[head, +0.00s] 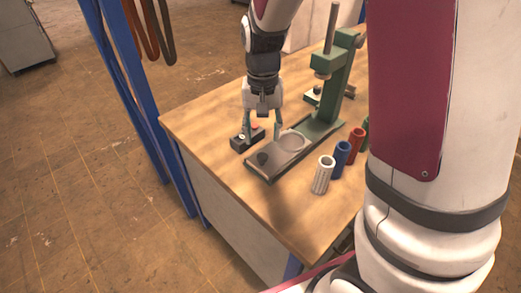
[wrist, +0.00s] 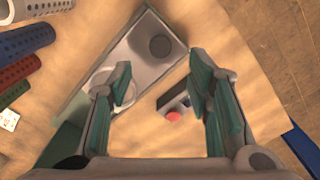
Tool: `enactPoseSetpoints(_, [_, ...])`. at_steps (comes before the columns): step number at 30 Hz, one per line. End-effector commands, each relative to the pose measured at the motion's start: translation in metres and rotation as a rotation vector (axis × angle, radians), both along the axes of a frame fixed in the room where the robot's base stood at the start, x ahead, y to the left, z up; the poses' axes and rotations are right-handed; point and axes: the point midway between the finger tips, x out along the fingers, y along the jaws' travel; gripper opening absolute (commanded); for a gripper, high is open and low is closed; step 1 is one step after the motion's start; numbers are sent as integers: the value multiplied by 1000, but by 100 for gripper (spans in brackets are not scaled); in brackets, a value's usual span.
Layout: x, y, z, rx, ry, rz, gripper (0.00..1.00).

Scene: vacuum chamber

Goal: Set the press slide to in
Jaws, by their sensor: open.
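The green press (head: 328,100) stands on the wooden table. Its grey slide plate (head: 270,172) sticks out at the front, towards the table's near left edge. The plate carries a dark round knob or recess and a pale round disc (head: 292,142). In the wrist view the slide plate (wrist: 138,58) lies at the top, the dark round part (wrist: 160,46) near its outer end. My gripper (head: 262,133) points down above the table beside the plate.
A small black box (head: 240,143) with a red button (wrist: 173,116) lies under my gripper, left of the slide. A blue post (head: 165,130) rises beyond the table's left edge.

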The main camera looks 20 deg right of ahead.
Motion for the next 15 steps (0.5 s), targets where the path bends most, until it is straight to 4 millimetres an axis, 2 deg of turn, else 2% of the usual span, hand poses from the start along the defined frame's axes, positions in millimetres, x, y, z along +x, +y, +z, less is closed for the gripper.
enactPoseSetpoints(1, [-1,0,-12,0,5,-1,46])
enactPoseSetpoints(6, [-1,0,-44,0,4,0,46])
enactPoseSetpoints(12, [-1,0,-69,0,2,1,46])
enactPoseSetpoints(15, [-1,0,-76,-1,1,1,46])
